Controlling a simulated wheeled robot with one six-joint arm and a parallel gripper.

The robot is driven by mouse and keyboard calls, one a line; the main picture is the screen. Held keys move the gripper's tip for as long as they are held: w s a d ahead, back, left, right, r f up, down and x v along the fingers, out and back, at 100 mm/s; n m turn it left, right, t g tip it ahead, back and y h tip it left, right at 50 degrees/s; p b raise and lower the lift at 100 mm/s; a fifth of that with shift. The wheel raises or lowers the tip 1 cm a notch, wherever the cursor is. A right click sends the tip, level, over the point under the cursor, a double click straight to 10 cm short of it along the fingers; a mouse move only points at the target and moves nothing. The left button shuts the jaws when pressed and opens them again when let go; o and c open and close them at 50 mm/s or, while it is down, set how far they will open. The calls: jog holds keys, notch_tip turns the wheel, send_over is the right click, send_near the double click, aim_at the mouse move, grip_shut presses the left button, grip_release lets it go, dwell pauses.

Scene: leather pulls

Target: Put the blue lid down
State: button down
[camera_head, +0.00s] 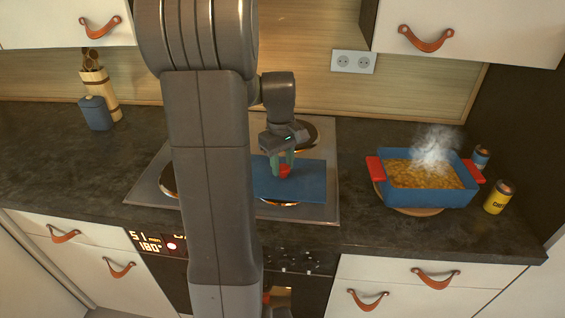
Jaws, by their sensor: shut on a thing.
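The blue lid (303,187) is a flat rectangular plate with a small red knob (285,171). It is over the right part of the stove top, partly hidden on its left by my arm. My gripper (284,166) points down from above, with its greenish fingers shut on the red knob. I cannot tell whether the lid touches the stove or hangs just above it. A blue baking dish (427,197) with red handles stands uncovered to the right, full of yellowish food and steaming.
The stove top (330,150) has several round burners, one uncovered behind the lid. The dish stands on a round wooden board (417,212). A yellow can (498,197) and a blue can (480,158) are beside it. A blue jar (96,113) and utensil holder (101,93) stand far left. Dark counter (60,165) is clear at left.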

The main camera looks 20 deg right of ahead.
aim_at(281, 165)
jog(key=c, duration=1)
grip_release()
jog(key=shift+f, duration=0.1)
notch_tip(281, 165, up, 12)
jog(key=shift+w, duration=0.3)
jog(key=shift+a, duration=0.1)
